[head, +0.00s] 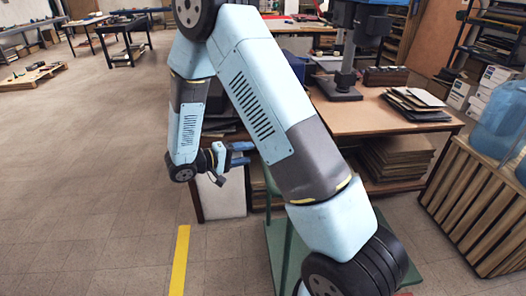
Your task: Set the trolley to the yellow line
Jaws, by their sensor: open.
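The yellow line (180,262) is a short straight strip on the tiled floor at the bottom, left of my arm. A green metal frame with a flat green deck (277,238), which looks like the trolley, stands to the right of the line, apart from it. My arm hides much of this frame, and its lower part is cut off by the picture edge. My gripper (248,154) is open and empty, its blue fingers pointing right. It is above and left of the green frame, in front of the workbench; I cannot tell its exact distance.
A wooden workbench (400,122) with a machine stand and stacked sheets stands behind the green frame. A slatted wooden crate (478,205) with blue bottles on top is at the right. The floor at left is clear, with a pallet (32,76) farther back.

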